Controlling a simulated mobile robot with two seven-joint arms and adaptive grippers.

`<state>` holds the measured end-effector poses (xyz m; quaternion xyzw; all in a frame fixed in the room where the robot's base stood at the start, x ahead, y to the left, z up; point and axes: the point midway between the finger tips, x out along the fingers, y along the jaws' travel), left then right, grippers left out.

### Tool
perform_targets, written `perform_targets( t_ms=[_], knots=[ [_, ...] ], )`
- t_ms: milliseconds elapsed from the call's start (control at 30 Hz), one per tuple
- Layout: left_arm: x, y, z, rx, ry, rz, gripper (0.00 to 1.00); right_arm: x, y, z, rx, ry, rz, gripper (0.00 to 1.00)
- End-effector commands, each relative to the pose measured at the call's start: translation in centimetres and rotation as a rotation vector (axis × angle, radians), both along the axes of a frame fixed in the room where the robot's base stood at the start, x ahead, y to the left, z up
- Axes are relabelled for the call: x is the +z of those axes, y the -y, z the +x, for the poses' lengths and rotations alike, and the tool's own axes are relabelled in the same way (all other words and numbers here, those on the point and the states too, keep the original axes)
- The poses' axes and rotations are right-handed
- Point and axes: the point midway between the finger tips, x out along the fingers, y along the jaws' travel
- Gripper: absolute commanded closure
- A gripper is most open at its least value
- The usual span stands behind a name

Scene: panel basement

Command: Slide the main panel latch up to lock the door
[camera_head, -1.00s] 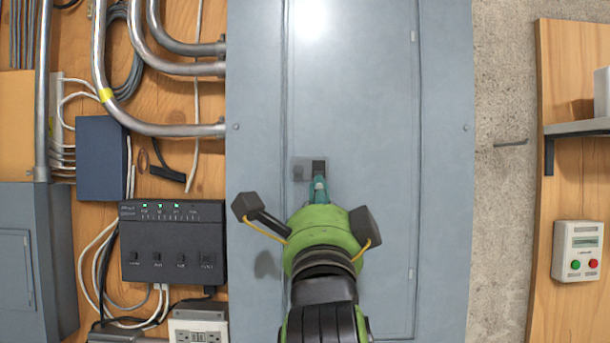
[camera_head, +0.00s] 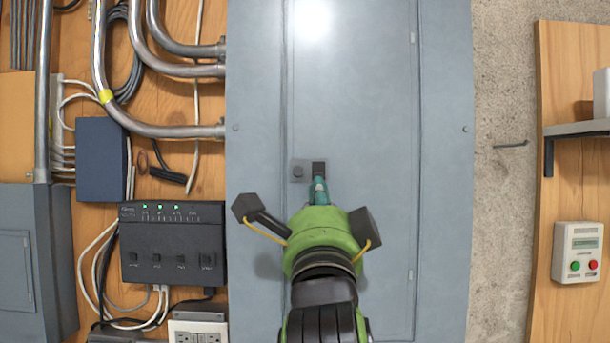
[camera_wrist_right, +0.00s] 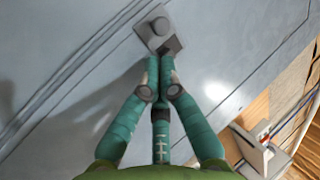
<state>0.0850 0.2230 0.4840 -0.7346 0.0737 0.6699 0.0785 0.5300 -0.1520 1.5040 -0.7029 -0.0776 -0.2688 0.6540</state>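The main panel door (camera_head: 350,110) is a large grey-blue metal sheet, lying flush in its frame. Its latch (camera_head: 319,167) is a small dark piece on a grey plate beside a round knob (camera_head: 297,173). The latch also shows in the right wrist view (camera_wrist_right: 171,46). My right gripper (camera_head: 320,183) is just below the latch, pointing up at it. In the wrist view its teal fingertips (camera_wrist_right: 160,60) are together at the latch's lower edge. I cannot tell whether they touch it. The fingertips hide part of the latch's lower end. My left gripper is not in view.
Metal conduits (camera_head: 170,129), a blue box (camera_head: 101,160) and a black unit with green lights (camera_head: 173,243) are on the wooden wall at left. A shelf (camera_head: 580,127) and a white box with red and green buttons (camera_head: 577,252) are at right. The door's face around the gripper is clear.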

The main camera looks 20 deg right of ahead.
Motion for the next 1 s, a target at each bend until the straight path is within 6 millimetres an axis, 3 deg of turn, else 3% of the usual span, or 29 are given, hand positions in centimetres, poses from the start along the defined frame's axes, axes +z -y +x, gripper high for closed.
perform_targets(
  t_ms=[1000],
  knots=[
    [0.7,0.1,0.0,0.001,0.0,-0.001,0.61,1.0,0.0,0.0,0.0,0.001,0.0,1.0]
  ],
)
